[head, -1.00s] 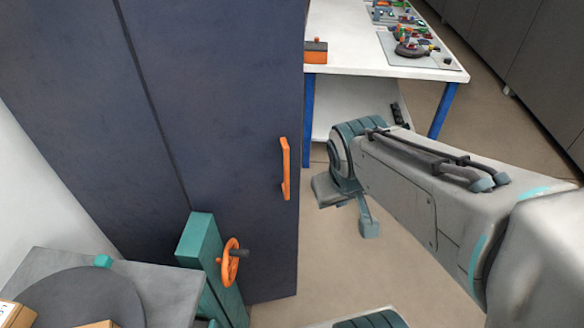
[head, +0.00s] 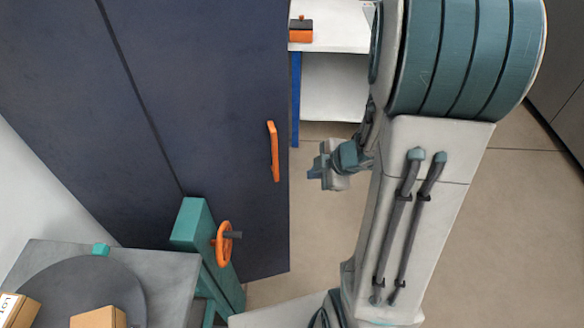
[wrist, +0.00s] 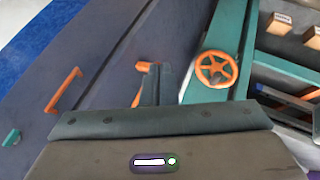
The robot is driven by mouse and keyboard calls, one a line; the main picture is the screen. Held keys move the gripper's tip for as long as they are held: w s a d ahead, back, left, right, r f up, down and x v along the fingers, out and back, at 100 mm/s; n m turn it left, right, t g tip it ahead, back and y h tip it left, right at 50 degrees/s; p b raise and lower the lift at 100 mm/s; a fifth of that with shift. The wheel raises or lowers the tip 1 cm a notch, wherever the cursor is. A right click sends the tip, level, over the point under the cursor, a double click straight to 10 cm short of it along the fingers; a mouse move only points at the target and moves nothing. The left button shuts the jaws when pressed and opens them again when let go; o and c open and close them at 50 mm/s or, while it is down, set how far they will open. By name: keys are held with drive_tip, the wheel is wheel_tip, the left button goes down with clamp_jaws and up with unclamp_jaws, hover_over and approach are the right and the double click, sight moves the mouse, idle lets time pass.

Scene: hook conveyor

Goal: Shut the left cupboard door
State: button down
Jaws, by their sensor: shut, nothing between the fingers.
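The cupboard is dark navy with a long seam down its face. The panel right of the seam, a cupboard door (head: 215,110), carries an upright orange handle (head: 273,152). In the wrist view a dark panel (wrist: 95,70) shows an orange handle (wrist: 64,90) at left, and a second orange piece (wrist: 138,95) is partly hidden behind my fingers. I cannot tell which door is the left one or how far it stands open. My gripper (head: 318,172) is shut and empty, to the right of the handle in the head view. It also shows in the wrist view (wrist: 158,82).
A teal stand (head: 195,228) with an orange handwheel (head: 223,243) stands close before the panel. A grey table (head: 165,270) with a dark disc and boxes (head: 98,318) is at lower left. A white table (head: 335,30) stands behind. Open floor (head: 490,230) lies right.

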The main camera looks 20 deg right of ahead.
drive_tip(key=b, duration=0.3)
approach(282, 176)
wheel_tip(282, 176, down, 4)
drive_tip(key=a, duration=0.2)
drive_tip(key=shift+w+d, duration=0.25)
drive_tip(key=shift+w, duration=0.95)
